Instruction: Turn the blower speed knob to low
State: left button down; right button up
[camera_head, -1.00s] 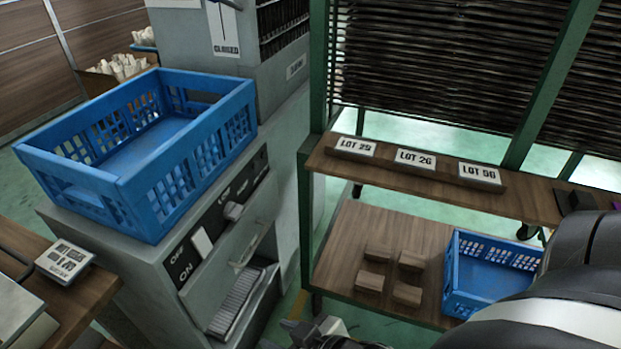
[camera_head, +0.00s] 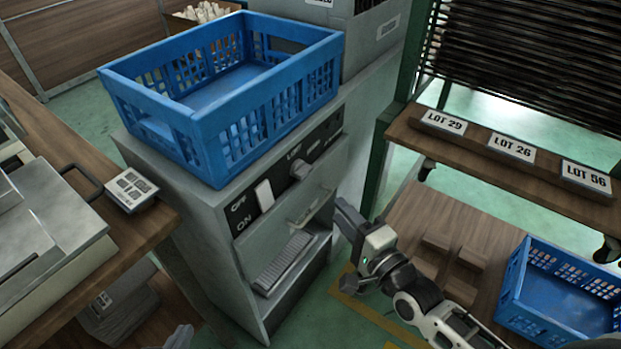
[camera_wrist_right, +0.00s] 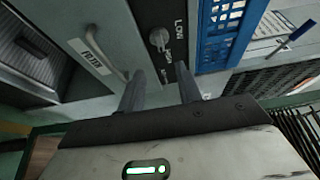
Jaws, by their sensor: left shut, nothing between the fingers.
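The grey blower speed knob (camera_head: 299,169) sits on the black panel of the grey machine, beside a LOW label. In the right wrist view the round knob (camera_wrist_right: 158,38) lies just beyond the fingertips, with LOW printed next to it; I cannot tell its exact pointing. My right gripper (camera_head: 345,212) is in front of the machine, right of and below the knob, apart from it. Its two fingers (camera_wrist_right: 159,70) are spread with nothing between them. A grey piece at the bottom edge appears to be my left gripper (camera_head: 180,337), mostly cut off, far from the knob.
A blue crate (camera_head: 205,150) stands on the machine, above the panel. A white rocker switch (camera_head: 264,194) marked OFF and ON is left of the knob. A handle (camera_head: 305,212) juts out below. A wooden rack (camera_head: 455,146) with lot cards and a smaller blue crate (camera_head: 512,280) are right.

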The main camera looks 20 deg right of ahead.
aim_at(306, 175)
jog(key=x, duration=1.2)
jog(key=shift+w+a+b, duration=0.1)
jog(key=shift+b, duration=0.3)
grip_shut()
